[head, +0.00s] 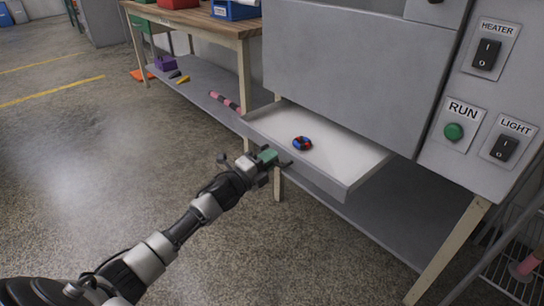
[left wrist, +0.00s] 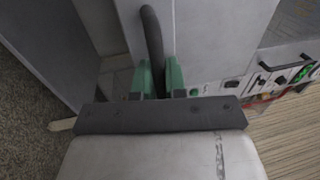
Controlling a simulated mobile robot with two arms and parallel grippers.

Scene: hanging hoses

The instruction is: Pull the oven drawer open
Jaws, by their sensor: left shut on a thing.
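The oven drawer (head: 345,160) stands out from under the grey oven body (head: 345,65) in the head view, so its pale inside shows. A small red, blue and black item (head: 302,143) lies in it. My left gripper (head: 270,157), with green fingers, is at the drawer's front panel. In the left wrist view the left gripper (left wrist: 160,78) is shut on a dark bar-like handle (left wrist: 152,35) that runs between the fingers. In the head view the handle is mostly hidden by the gripper. My right gripper is not in view.
A control panel with a RUN button (head: 453,131) and HEATER and LIGHT switches is on the right. A wooden workbench (head: 200,20) with bins stands behind, with a lower shelf. A wire rack (head: 515,270) is at lower right. The floor at left is clear.

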